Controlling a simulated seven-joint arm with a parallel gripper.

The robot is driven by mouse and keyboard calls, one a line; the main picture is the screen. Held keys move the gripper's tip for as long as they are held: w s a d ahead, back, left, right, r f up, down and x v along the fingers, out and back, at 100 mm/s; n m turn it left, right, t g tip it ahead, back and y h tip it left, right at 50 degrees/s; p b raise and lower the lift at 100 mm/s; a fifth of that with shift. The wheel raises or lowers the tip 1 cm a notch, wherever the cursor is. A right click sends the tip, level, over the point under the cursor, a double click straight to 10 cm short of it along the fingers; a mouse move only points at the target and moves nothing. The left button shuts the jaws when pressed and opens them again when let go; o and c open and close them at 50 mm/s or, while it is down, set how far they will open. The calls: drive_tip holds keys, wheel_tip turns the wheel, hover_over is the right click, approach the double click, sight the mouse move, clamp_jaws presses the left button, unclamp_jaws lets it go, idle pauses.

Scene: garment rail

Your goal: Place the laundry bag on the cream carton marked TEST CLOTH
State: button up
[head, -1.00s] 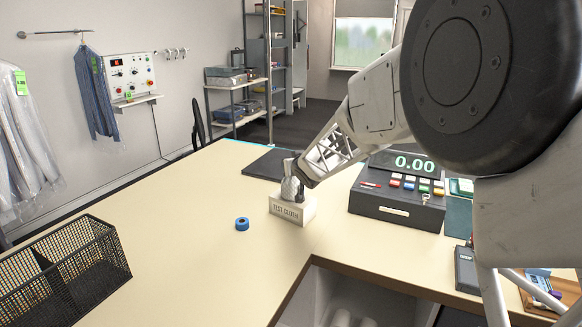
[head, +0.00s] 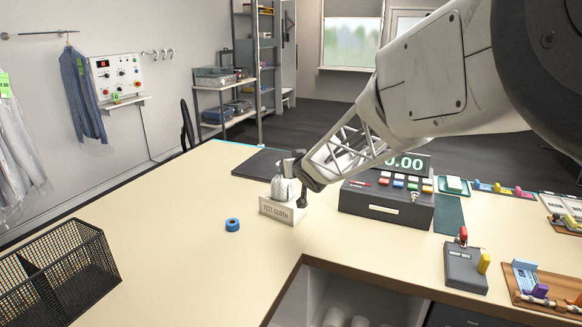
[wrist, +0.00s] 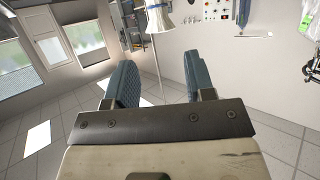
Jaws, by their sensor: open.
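The laundry bag (head: 283,188) is a small pale grey, lumpy bag. In the head view it sits upright on the cream carton marked TEST CLOTH (head: 276,211), which stands on the counter. My gripper (head: 294,178) is open, close at the upper right of the bag, with one dark finger at the bag's right side. I cannot tell whether it touches the bag. In the wrist view the two blue-grey fingers are apart with a clear gap between them, and I cannot make out the bag there.
A dark mat (head: 262,163) lies behind the carton. A cash register (head: 385,207) stands close on the right.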

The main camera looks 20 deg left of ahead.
idle(0.8)
drive_tip(key=s+d+r+m+h, duration=0.1)
drive_tip(key=s+d+m+h, duration=0.2)
drive_tip(key=d, duration=0.9)
drive_tip(key=s+d+r+m+h, duration=0.15)
drive_tip(key=s+d, duration=0.35)
drive_tip(key=d, duration=0.7)
drive_tip(key=s+d+r+m+h, duration=0.15)
drive_tip(key=s+d+h, duration=0.25)
drive_tip(key=d, duration=0.8)
drive_tip(key=s+d+f+m+g, duration=0.1)
drive_tip(key=s+d, duration=0.4)
drive_tip(key=s, duration=0.5)
drive_tip(key=s+d+f+m+g, duration=0.1)
drive_tip(key=s+d+f+g, duration=0.1)
drive_tip(key=s+d, duration=0.4)
drive_tip(key=s+d+f+m+g, duration=0.1)
drive_tip(key=s+d, duration=0.4)
drive_tip(key=s, duration=0.9)
drive_tip(key=f+g+h, duration=0.1)
drive_tip(key=g, duration=0.1)
drive_tip(key=shift+d+f+g, duration=0.25)
drive_tip(key=shift+f+g, duration=0.1)
drive_tip(key=shift+g, duration=0.05)
